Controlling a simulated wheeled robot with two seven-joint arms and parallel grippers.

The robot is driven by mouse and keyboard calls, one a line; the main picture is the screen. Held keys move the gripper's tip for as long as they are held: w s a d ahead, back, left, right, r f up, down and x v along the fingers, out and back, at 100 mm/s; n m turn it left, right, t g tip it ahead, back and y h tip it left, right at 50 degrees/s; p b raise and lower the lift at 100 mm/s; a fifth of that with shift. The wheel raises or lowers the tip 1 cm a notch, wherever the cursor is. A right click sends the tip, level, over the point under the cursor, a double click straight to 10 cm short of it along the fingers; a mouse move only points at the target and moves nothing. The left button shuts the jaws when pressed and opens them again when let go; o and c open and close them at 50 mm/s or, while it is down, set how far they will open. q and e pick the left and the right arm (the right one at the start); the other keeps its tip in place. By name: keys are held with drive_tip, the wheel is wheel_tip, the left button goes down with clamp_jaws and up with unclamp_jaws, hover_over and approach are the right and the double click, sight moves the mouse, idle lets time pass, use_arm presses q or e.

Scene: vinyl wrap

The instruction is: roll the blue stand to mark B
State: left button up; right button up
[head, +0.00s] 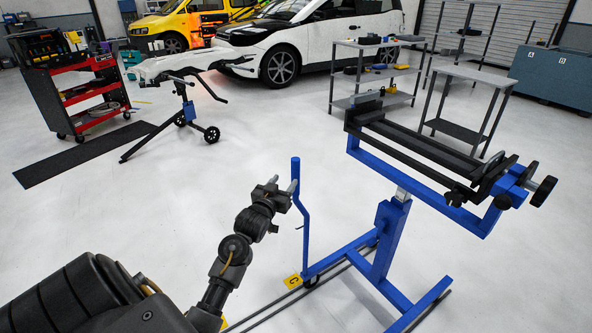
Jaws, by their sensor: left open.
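The blue stand (391,238) is on the right, with a black roller-like cradle (425,150) on top and a blue base on the floor. Its upright blue handle post (304,225) rises from the base's left end, above a small caster. My left gripper (284,188) is open near the top of this post; I cannot tell whether the post is between its fingers. A yellow floor mark C (292,281) lies beside the caster. Another yellow mark (223,323) is partly hidden by my left arm, its letter unreadable. No floor mark B is readable. My right gripper is out of view.
Dark parallel floor lines (262,316) run under the stand's base toward the lower left. Grey tables (470,75) stand behind the stand. A black wheeled stand (185,112) and red tool cart (75,95) are at left. The middle floor is clear.

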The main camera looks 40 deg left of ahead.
sight(294, 170)
use_arm(q)
drive_tip(key=x, duration=0.9)
drive_tip(key=shift+w, duration=0.45)
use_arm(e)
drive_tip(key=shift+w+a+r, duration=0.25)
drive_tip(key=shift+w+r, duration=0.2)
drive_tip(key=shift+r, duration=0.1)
